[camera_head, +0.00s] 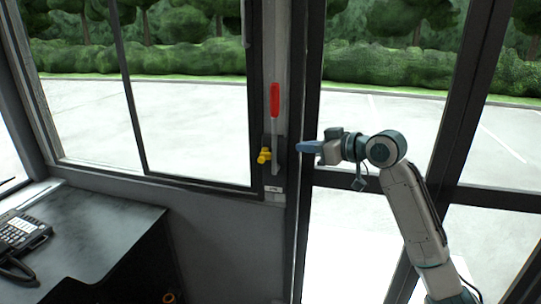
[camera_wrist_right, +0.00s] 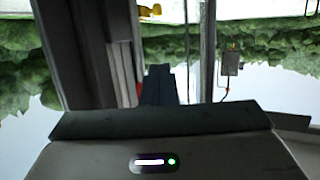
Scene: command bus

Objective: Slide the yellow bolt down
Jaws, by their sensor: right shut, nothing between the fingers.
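The yellow bolt (camera_head: 264,156) sits low on the grey post between the window and the door, below a lever with a red handle (camera_head: 275,100). My right gripper (camera_head: 308,147) is shut and empty. In the head view its bluish fingertips point left, just right of the bolt, with a small gap showing between them. In the right wrist view the shut fingers (camera_wrist_right: 158,84) show dark in the middle, and a yellow part, likely the bolt (camera_wrist_right: 150,11), shows at the top edge, apart from them. My left gripper is not in view.
A dark door frame (camera_head: 310,100) stands upright just right of the post, near my right fingertips. A desk (camera_head: 85,235) with a telephone (camera_head: 20,235) is at the lower left. A grey panel (camera_head: 220,240) lies below the window.

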